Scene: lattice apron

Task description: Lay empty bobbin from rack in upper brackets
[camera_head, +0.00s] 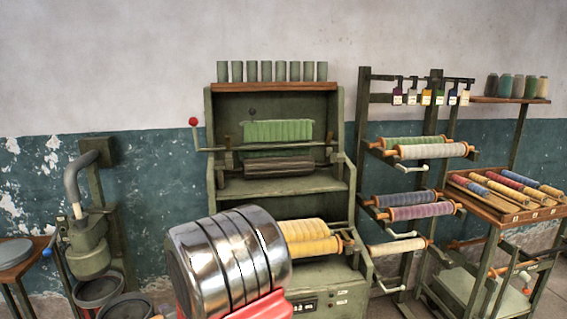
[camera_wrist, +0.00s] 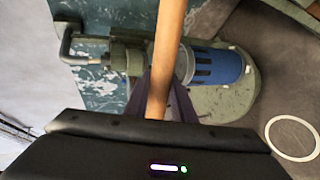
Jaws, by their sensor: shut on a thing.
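In the wrist view my gripper (camera_wrist: 162,104) is shut on a plain wooden rod, which looks like the empty bobbin (camera_wrist: 168,45). The rod runs up out of the picture, and its lower end is hidden by my gripper housing. My gripper does not show in the head view, where my chrome and red arm covers the lower middle. The rack (camera_head: 437,100) at right bears bobbins wound with green, white (camera_head: 432,151), blue and purple (camera_head: 420,212) yarn. The green machine (camera_head: 349,120) carries a yellow roll (camera_head: 305,230) low at the front. I cannot tell which brackets are the upper ones.
A lever with a red knob (camera_head: 193,122) sticks out left of the machine. A tray of colored bobbins (camera_head: 480,200) stands at far right. A green pump-like device (camera_head: 88,245) stands at left. A blue motor (camera_wrist: 215,66) lies beyond the rod in the wrist view.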

